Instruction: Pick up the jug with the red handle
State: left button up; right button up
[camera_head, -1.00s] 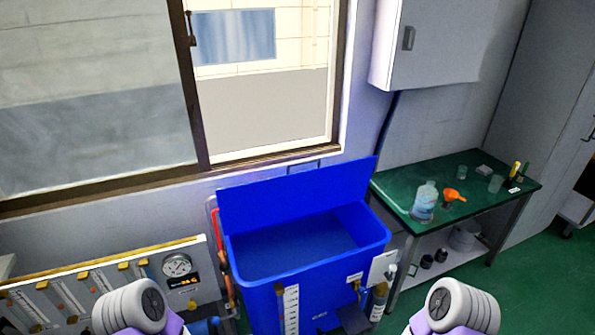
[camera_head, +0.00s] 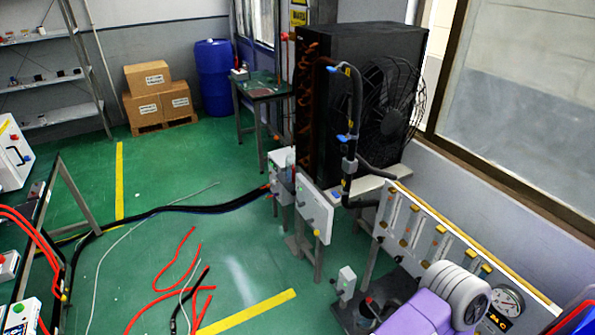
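I cannot make out a jug with a red handle in this view. Neither of my grippers is in view. Only a purple and grey link of my own arm shows at the bottom right, and its gripper end is out of frame.
A black fan unit (camera_head: 345,95) stands by the window, with a gauge panel (camera_head: 430,235) before it. Red hoses (camera_head: 180,262) and black cables (camera_head: 165,211) lie on the green floor. Cardboard boxes (camera_head: 147,78), a blue barrel (camera_head: 213,75) and a small table (camera_head: 262,90) stand at the back.

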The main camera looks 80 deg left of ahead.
aim_at(293, 171)
jog(key=u, duration=2.7)
